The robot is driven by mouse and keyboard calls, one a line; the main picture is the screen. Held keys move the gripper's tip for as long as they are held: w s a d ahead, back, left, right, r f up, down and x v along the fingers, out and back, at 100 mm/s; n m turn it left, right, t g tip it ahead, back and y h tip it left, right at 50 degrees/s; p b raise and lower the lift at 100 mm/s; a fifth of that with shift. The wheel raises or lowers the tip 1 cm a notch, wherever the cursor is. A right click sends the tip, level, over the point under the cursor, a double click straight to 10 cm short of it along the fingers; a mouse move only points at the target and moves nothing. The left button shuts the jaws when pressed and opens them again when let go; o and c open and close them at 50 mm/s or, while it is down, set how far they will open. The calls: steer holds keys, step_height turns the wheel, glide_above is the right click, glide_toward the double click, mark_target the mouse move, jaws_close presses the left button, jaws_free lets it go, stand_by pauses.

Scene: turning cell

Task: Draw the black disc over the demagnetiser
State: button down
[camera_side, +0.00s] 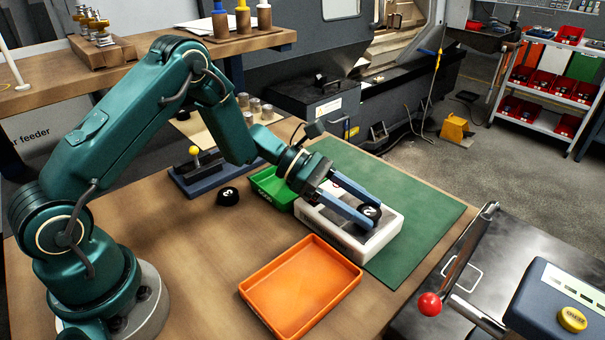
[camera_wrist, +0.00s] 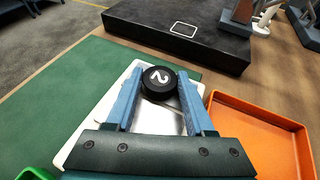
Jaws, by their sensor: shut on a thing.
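The black disc (camera_side: 369,211), marked with a white 2, is between the fingertips of my gripper (camera_side: 371,213), which is shut on it. The disc (camera_wrist: 158,83) also shows between the two blue fingers (camera_wrist: 160,88) in the wrist view. The demagnetiser (camera_side: 343,248) is a white box with a grey metal top. The disc is over its far right end as seen from the side, near the edge; I cannot tell if it touches the top. My gripper hides part of the top. The white rim (camera_wrist: 88,138) shows left of the fingers in the wrist view.
An empty orange tray (camera_side: 300,285) lies in front of the demagnetiser. A green tray (camera_side: 270,186) is behind it, beside my wrist. Another black disc (camera_side: 228,196) lies on the wooden bench near a blue fixture (camera_side: 195,183). The green mat (camera_side: 420,200) is clear to the right.

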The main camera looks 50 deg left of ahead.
steer(key=shift+a+f, duration=0.1)
steer(key=shift+a, duration=0.45)
steer(key=shift+a, duration=0.1)
steer(key=shift+a, duration=0.5)
steer(key=shift+a, duration=0.1)
steer(key=shift+a, duration=0.45)
steer(key=shift+r, duration=0.2)
steer(key=shift+d, duration=0.15)
steer(key=shift+d+f, duration=0.15)
steer(key=shift+d, duration=1.05)
steer(key=shift+d, duration=0.1)
